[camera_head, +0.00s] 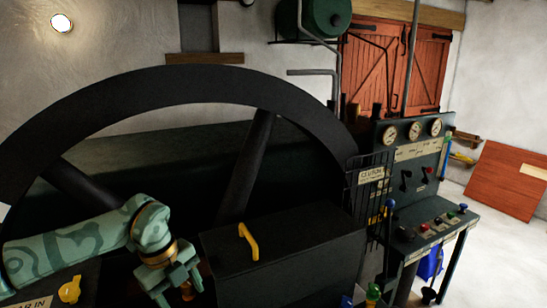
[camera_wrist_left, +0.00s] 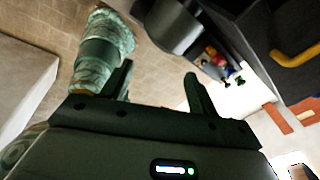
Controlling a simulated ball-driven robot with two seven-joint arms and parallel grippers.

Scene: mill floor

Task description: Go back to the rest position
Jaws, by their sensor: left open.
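My left gripper (camera_head: 182,290) is at the lower left of the head view, pointing down at the end of my green patterned arm. It is beside the left end of a dark box (camera_head: 290,255) with a yellow handle (camera_head: 248,241) and appears apart from the handle. In the left wrist view my gripper (camera_wrist_left: 159,76) has its two fingers spread, with nothing between them. The yellow handle shows at the right edge of that view (camera_wrist_left: 297,58). My right gripper is not in either view.
A large dark flywheel (camera_head: 190,85) rises behind my left arm. A yellow knob (camera_head: 70,289) sits on a labelled panel at lower left. A black wire guard (camera_head: 367,190) and a control desk (camera_head: 432,228) with gauges above stand right of the box. Open floor lies at far right.

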